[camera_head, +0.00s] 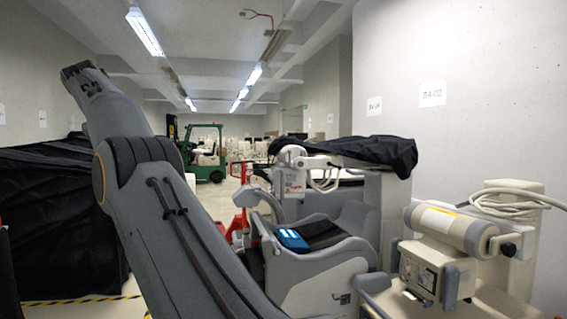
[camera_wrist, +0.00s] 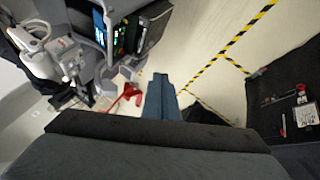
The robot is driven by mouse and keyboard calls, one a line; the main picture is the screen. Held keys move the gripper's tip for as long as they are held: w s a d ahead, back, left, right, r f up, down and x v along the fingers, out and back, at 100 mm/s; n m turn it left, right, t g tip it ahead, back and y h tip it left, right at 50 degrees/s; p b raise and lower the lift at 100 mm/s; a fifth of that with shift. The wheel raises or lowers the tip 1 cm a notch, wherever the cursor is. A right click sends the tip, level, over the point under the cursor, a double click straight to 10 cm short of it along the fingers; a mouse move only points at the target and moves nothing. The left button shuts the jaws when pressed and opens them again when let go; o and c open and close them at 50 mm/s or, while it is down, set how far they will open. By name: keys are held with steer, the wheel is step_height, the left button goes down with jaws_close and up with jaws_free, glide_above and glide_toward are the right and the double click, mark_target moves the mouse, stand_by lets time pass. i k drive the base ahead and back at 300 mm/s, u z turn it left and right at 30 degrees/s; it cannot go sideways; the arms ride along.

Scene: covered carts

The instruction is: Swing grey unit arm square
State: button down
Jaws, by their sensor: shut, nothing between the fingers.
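The grey unit (camera_head: 320,282) stands right of centre in the head view, with a grey moulded top and a blue-lit panel (camera_head: 292,239). Its white jointed arm (camera_head: 312,161) runs across above the panel, with a pale head at its left end and cables hanging from it. The wrist view shows the unit's panel (camera_wrist: 122,35) at the top and what looks like its white arm head (camera_wrist: 38,55) at the left. My gripper (camera_wrist: 160,80) points down over the floor, shut and empty, apart from the unit. It is not visible in the head view.
A beige unit (camera_head: 437,275) with a cylinder stands at the near right, by the wall. A black-covered cart (camera_head: 50,215) is at the left. Yellow-black tape (camera_wrist: 235,38) marks the open floor. A red object (camera_wrist: 125,98) and a green forklift (camera_head: 206,152) are beyond.

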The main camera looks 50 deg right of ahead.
mark_target(400, 155)
steer(key=z, duration=0.15)
steer(key=i, duration=2.95)
steer(key=z, duration=0.45)
steer(key=i, duration=1.75)
steer(key=z, duration=1.1)
steer(key=i, duration=1.1)
steer(key=z, duration=1.75)
steer(key=i, duration=0.85)
steer(key=z, duration=0.6)
